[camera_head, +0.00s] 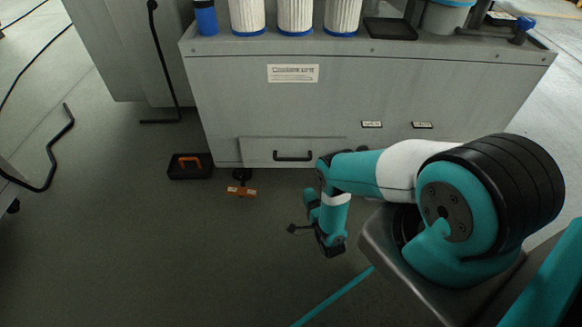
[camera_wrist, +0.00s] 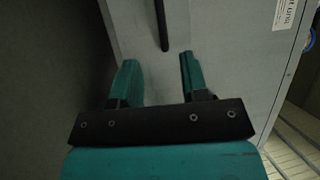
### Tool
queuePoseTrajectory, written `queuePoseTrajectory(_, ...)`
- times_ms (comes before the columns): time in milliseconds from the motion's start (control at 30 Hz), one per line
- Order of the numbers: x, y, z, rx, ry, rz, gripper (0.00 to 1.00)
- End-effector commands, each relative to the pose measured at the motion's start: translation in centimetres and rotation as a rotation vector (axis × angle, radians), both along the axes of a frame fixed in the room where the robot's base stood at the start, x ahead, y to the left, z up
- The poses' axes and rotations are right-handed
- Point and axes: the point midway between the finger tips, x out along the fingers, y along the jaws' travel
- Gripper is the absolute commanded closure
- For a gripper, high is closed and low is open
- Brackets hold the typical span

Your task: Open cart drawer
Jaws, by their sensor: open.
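The grey cart (camera_head: 230,95) stands at the back. Its low drawer (camera_head: 258,151) has a grey front and a black bar handle (camera_head: 293,156), and it looks shut or nearly so. My gripper (camera_head: 312,198) is low in front of the cart, below and a little right of the handle in the head view. In the wrist view my gripper (camera_wrist: 161,75) has its two teal fingers apart with nothing between them. The handle (camera_wrist: 162,26) shows there as a dark upright bar, ahead of the gap between the fingertips and apart from them.
A black tray with an orange handle (camera_head: 190,166) and a small orange-brown block (camera_head: 241,192) are on the floor left of the drawer. White filter cylinders (camera_head: 295,16) and a black tray (camera_head: 390,29) stand on the cart top. The floor in front is mostly clear.

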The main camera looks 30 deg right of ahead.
Motion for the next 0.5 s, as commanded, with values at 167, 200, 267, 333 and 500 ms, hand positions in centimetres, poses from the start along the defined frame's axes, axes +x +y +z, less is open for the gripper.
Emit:
queuePoseTrajectory(167,-0.1,-0.2,-0.7,0.008,-0.024,0.001,0.59)
queuePoseTrajectory(200,0.4,-0.2,-0.7,0.008,-0.024,0.001,0.59)
queuePoseTrajectory(267,1.2,-0.4,-0.7,0.008,-0.024,0.001,0.59)
queuePoseTrajectory(333,2.3,-0.6,-0.6,0.007,-0.023,0.000,0.59)
queuePoseTrajectory(500,4.2,-1.0,-0.4,0.007,-0.022,0.000,0.59)
